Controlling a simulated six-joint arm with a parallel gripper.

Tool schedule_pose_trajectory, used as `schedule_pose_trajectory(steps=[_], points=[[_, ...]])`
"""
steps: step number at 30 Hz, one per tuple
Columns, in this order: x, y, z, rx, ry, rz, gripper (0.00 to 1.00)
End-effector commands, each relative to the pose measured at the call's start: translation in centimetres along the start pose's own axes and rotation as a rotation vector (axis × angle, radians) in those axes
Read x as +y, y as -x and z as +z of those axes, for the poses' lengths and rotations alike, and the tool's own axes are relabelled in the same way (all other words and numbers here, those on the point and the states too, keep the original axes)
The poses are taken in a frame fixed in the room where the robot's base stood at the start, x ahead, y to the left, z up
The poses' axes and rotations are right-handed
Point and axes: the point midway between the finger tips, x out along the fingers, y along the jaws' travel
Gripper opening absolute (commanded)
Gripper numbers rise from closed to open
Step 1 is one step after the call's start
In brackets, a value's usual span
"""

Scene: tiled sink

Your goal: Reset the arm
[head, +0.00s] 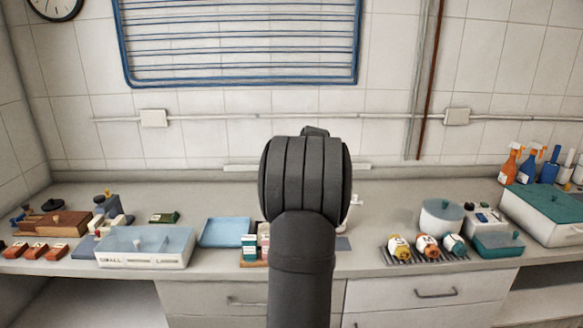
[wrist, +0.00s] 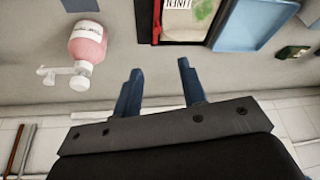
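My arm rises upright in the middle of the head view and hides part of the counter behind it. My gripper (wrist: 158,88) shows in the wrist view with its two blue fingers apart. Nothing is between the fingers. The fingers are above the grey counter (wrist: 110,103), near the wall side, and touch no object that I can see. In the head view the gripper itself is hidden behind my arm.
A pink bottle with a white pump (wrist: 88,42) stands left of the fingers. Spray bottles (head: 510,163) are at far right.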

Motion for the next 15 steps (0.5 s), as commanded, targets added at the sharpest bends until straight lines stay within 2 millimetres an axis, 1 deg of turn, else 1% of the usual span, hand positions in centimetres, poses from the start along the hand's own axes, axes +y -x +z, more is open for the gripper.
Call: schedule_pose_trajectory(steps=[1, 15], points=[[0.0, -0.9, 0.1, -0.003, 0.000, -0.002, 0.38], [0.0, -10.2, 0.1, -0.002, 0.000, 0.000, 0.38]])
